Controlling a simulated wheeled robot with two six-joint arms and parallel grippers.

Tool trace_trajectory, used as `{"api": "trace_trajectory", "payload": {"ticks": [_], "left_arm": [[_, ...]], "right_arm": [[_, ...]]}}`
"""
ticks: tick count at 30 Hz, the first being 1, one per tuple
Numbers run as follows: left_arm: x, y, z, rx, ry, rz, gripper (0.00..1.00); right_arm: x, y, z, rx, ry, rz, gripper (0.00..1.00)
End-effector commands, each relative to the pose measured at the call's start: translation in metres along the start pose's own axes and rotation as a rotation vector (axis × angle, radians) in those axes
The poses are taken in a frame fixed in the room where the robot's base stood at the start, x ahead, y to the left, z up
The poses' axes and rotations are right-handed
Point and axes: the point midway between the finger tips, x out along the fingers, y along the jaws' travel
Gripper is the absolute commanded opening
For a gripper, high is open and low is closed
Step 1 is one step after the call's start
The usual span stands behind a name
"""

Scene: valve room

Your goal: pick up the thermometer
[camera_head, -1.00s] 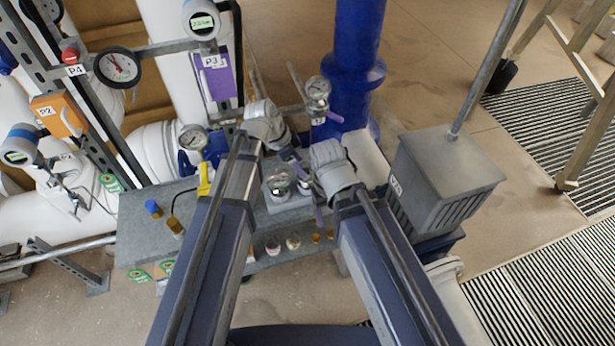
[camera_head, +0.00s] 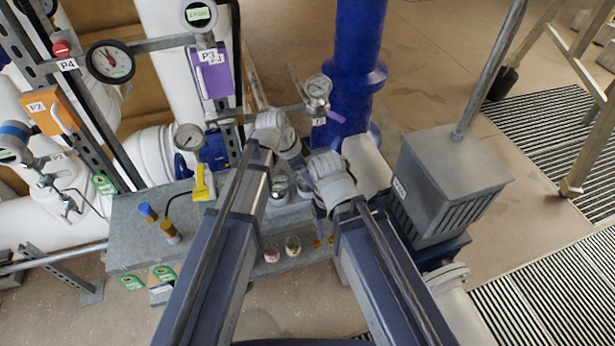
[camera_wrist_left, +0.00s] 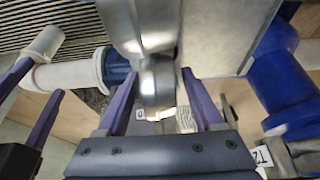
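A yellow handheld device with a black cable (camera_head: 203,184) lies on the grey bench (camera_head: 140,212) in the head view; it may be the thermometer, but I cannot be sure. My left gripper (camera_head: 300,168) is right of it, over the bench's right part, its fingers mostly hidden. In the left wrist view the left gripper (camera_wrist_left: 158,75) has its purple fingers apart, with a shiny rounded metal part (camera_wrist_left: 158,85) showing between them; I see no clear contact. My right gripper (camera_head: 323,222) points down near the bench's right end. Its fingers look apart in the left wrist view.
A blue pipe (camera_head: 355,60) rises behind. A grey box (camera_head: 452,180) stands at right. Gauges (camera_head: 110,62) hang at left.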

Motion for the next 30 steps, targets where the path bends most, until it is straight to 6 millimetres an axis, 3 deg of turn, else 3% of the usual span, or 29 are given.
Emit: {"api": "trace_trajectory", "payload": {"ticks": [2,17,30], "left_arm": [[-0.0001,0.0,0.0001,0.0,0.0,0.0,0.58],[-0.0001,-0.0001,0.0002,0.0,0.0,0.0,0.02],[-0.0046,-0.0001,-0.0017,0.0,0.0,0.0,0.0]], "right_arm": [[-0.0001,0.0,0.0,0.0,0.0,0.0,0.69],[0.0,0.0,0.0,0.0,0.0,0.0,0.69],[-0.0048,0.0005,0.0003,0.0,0.0,0.0,0.69]]}}
